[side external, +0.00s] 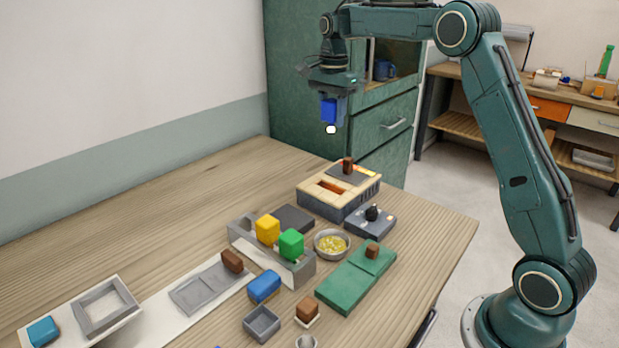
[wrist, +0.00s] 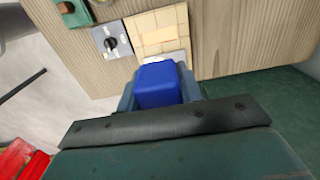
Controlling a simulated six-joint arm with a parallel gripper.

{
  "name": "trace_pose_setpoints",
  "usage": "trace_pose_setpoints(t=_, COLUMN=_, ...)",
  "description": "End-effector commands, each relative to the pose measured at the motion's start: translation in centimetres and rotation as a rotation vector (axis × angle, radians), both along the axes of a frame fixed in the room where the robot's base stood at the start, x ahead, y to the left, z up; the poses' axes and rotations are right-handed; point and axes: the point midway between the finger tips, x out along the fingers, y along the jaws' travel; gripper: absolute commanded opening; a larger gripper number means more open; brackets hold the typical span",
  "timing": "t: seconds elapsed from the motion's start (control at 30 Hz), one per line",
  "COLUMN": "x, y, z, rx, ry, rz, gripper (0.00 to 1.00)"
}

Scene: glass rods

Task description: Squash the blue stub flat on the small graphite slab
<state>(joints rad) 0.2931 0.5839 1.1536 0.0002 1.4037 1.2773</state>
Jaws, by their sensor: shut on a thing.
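My gripper (side external: 329,97) is shut on a blue block-shaped stub (side external: 328,111) and holds it high above the far end of the table. A bright white, glowing-looking tip (side external: 331,129) hangs at the stub's lower end, clear of everything below. In the wrist view the blue stub (wrist: 158,84) sits between the fingers and hides most of the tip. A small dark slab (side external: 293,218), which looks like graphite, lies flat behind the grey rack. Another dark plate (side external: 350,175) lies on the brick furnace, with a brown-handled piece on it; I cannot tell which is the slab meant.
The brick furnace (side external: 318,202) with its slot stands below my gripper, a dial box (side external: 370,221) beside it. The grey rack (side external: 302,270) holds yellow and green blocks. Another blue block (side external: 264,287), a bowl (side external: 332,251) and a green pad (side external: 345,292) stand nearer. The table's left back is clear.

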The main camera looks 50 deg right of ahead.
Motion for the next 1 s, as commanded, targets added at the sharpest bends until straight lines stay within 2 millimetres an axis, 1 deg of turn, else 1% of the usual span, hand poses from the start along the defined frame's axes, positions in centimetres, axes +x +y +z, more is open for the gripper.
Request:
trace_pose_setpoints(t=0.17, x=0.7, y=1.8, z=-2.1, rx=0.001, ry=0.005, rz=0.004, gripper=0.10)
trace_pose_setpoints(t=0.27, x=1.3, y=3.5, z=-3.8, rx=0.001, ry=0.005, rz=0.005, gripper=0.10)
trace_pose_setpoints(t=0.5, x=2.1, y=8.6, z=-9.2, rx=0.001, ry=0.006, rz=0.006, gripper=0.10)
trace_pose_setpoints(t=0.6, x=2.2, y=10.6, z=-11.3, rx=0.001, ry=0.006, rz=0.005, gripper=0.10)
trace_pose_setpoints(t=0.7, x=2.1, y=12.3, z=-13.1, rx=0.000, ry=0.004, rz=0.004, gripper=0.10)
trace_pose_setpoints(t=0.83, x=1.9, y=13.8, z=-14.6, rx=0.000, ry=0.004, rz=0.002, gripper=0.10)
trace_pose_setpoints(t=1.0, x=1.8, y=14.6, z=-15.3, rx=0.000, ry=0.001, rz=0.000, gripper=0.10)
